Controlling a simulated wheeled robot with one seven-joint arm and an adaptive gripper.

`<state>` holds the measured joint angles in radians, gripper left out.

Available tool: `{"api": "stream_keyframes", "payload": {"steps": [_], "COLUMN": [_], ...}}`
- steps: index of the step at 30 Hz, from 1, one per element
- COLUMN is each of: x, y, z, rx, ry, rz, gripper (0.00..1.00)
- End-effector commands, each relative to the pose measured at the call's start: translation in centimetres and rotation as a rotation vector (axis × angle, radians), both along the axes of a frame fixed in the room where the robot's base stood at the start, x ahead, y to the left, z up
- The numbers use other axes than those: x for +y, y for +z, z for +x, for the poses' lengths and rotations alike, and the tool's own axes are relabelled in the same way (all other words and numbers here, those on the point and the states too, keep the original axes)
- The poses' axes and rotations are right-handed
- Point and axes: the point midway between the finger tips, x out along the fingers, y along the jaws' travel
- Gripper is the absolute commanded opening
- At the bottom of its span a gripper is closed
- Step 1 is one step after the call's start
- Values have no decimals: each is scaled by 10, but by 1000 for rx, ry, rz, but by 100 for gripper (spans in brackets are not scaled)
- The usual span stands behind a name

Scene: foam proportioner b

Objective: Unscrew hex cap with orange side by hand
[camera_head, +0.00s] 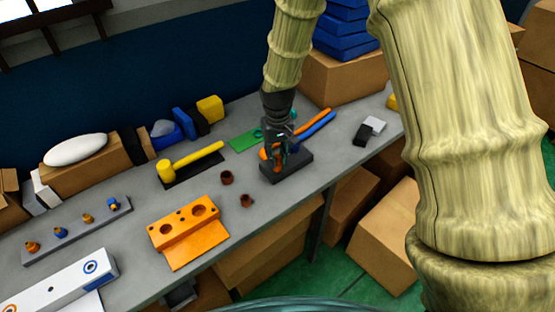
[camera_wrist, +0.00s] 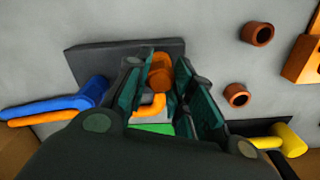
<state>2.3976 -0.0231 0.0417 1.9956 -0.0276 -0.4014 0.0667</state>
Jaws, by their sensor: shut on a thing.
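My gripper (camera_head: 276,150) points down over a dark block (camera_head: 290,168) at the middle of the bench. In the wrist view my gripper (camera_wrist: 160,68) has its two dark green finger pads on either side of an orange part (camera_wrist: 161,76), which I take for the orange side of the hex cap. It is shut on this part, close to the dark block (camera_wrist: 88,58). The fingers hide much of the part, so I cannot make out its hex shape or thread.
Orange and blue handles (camera_head: 318,125) lie behind the block. Two brown rings (camera_head: 227,178) stand to its left, near an orange holed fixture (camera_head: 186,228). A yellow hammer (camera_head: 190,160) lies farther left. A black and white item (camera_head: 369,130) lies right.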

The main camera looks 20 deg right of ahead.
Motion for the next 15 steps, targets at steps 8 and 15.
{"api": "stream_keyframes", "payload": {"steps": [8,15], "x": [0,0], "y": [0,0], "z": [0,0], "rx": [1,1], "ry": [382,372], "rz": [0,-1], "gripper": [27,49]}}
